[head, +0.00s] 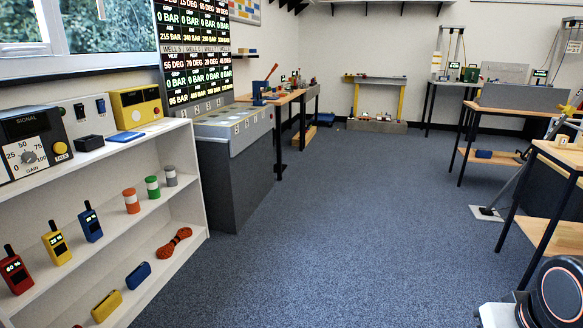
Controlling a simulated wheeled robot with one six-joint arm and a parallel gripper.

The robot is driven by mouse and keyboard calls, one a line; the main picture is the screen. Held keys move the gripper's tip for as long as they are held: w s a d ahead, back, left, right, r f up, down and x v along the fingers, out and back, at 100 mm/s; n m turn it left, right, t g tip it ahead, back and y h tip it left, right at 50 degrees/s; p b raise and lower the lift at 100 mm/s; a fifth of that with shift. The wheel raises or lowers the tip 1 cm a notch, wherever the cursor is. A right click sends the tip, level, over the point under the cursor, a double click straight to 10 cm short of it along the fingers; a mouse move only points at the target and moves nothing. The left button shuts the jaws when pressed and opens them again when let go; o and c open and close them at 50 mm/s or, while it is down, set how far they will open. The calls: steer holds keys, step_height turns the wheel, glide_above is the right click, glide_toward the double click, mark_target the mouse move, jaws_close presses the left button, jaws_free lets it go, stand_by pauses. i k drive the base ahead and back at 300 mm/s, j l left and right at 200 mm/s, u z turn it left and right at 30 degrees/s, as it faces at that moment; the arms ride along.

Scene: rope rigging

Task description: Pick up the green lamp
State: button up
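A small upright cylinder with a green top and base and a pale middle band (152,187) stands on the upper inner shelf of the white shelf unit at left; it looks like the green lamp. A similar orange-and-white cylinder (131,201) stands to its left and a grey-and-white one (170,176) to its right, each a little apart from it. The green one is unobstructed. My gripper is not in view.
The white shelf unit (195,165) also holds handheld radios (57,243), an orange rope coil (174,241) and boxes. A grey control console (235,125) stands beside it. Blue carpet (340,230) is open in the middle. Tables (565,158) line the right side.

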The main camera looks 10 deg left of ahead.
mark_target(153, 188)
steer(key=i+u, duration=0.3)
steer(key=i, duration=0.3)
steer(key=i+l+u, duration=0.1)
steer(key=i+u, duration=0.15)
steer(key=i, duration=0.3)
steer(key=i+l+u, duration=0.3)
steer(key=i, duration=0.25)
steer(key=i+u, duration=0.9)
steer(key=i+l+u, duration=0.2)
steer(key=u, duration=0.25)
steer(key=i+l+u, duration=0.35)
steer(key=u, duration=0.15)
